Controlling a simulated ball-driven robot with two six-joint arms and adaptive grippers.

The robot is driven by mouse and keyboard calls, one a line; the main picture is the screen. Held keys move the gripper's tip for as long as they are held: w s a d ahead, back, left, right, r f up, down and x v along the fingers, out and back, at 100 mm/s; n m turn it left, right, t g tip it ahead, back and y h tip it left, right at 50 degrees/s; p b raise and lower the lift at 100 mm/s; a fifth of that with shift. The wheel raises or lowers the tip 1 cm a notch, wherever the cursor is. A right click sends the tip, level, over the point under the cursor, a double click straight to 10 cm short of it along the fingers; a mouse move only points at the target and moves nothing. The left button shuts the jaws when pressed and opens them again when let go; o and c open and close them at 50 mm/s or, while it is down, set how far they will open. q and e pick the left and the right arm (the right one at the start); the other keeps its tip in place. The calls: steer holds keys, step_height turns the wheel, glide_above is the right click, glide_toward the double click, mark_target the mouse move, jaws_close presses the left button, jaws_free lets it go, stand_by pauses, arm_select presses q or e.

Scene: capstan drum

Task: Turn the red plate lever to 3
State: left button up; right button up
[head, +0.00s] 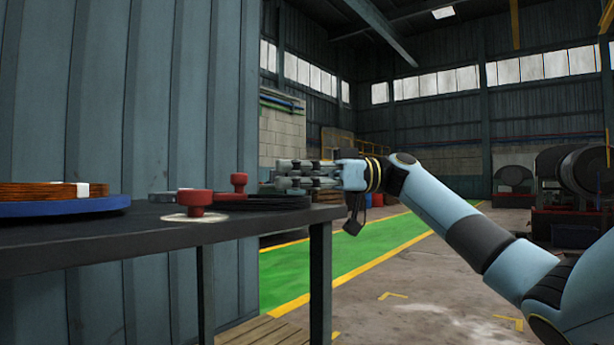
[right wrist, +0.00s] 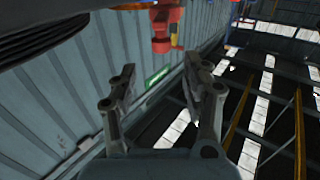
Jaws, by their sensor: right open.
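The nearer red knob (head: 195,200) sits over a pale round dial (head: 190,218), whose marks are too small to read. The farther red knob (head: 239,182) stands behind it, beside a flat dark plate (head: 265,203). I cannot tell for sure which one is the plate lever. My right gripper (head: 279,174) points left at the table's right end, to the right of both knobs, open and empty. In the right wrist view a red part (right wrist: 162,28) shows beyond the open fingers (right wrist: 160,76). My left gripper is out of view.
A blue disc (head: 60,208) with a copper-coloured coil (head: 40,191) lies on the table (head: 130,238) at the left. A ribbed grey wall (head: 120,90) rises behind. The floor (head: 400,310) right of the table is open, with a green lane.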

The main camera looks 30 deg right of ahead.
steer(key=shift+v, duration=2.2)
